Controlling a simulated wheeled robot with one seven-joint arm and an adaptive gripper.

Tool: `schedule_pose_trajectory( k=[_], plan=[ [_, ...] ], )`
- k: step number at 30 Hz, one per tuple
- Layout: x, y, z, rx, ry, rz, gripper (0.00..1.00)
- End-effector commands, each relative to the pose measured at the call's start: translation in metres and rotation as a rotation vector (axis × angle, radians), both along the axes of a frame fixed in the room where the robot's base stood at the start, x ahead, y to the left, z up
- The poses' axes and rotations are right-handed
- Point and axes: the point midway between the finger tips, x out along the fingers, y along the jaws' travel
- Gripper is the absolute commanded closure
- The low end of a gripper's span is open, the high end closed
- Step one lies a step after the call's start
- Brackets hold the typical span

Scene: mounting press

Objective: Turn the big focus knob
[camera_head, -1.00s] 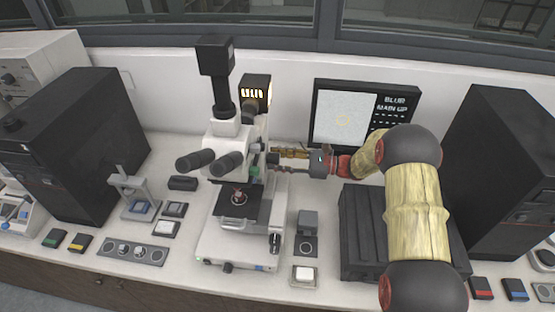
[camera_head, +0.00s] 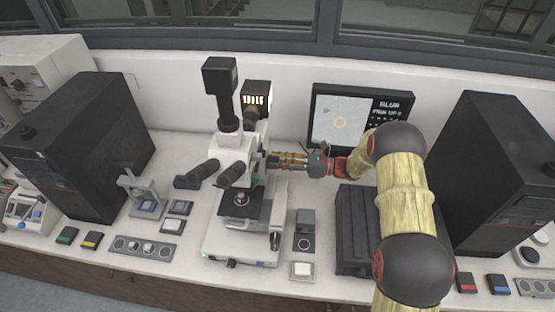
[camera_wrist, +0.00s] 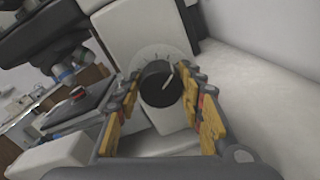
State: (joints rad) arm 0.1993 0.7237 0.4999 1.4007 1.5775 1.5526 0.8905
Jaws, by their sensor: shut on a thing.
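The white microscope (camera_head: 235,158) stands on the bench with black eyepieces and a black camera on top. In the wrist view the big focus knob (camera_wrist: 158,90) is a round black disc with a white pointer line, tilted up and to the right, in front of a pale dial with tick marks. My gripper (camera_wrist: 161,84) is shut on the knob, with one yellow-and-grey finger on each side. In the head view my gripper (camera_head: 276,158) reaches the microscope's right side from the right; the knob is hidden there.
A monitor (camera_head: 348,118) behind shows a yellow ring and white text. A black ribbed box (camera_head: 352,235) lies below my arm. Black cabinets stand at the left (camera_head: 80,145) and right (camera_head: 505,165). Small switches and dials sit along the bench front.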

Motion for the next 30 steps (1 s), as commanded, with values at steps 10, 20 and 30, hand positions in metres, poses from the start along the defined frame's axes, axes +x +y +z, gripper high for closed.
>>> schedule_pose_trajectory(
  k=[10,20,30],
  plan=[
    [0.0006,-0.0003,0.0000,0.001,0.007,-0.001,0.87],
    [0.0004,-0.0002,0.0000,0.001,0.006,-0.001,0.47],
    [0.0003,-0.0005,0.0001,0.001,0.006,-0.001,0.43]
  ],
)
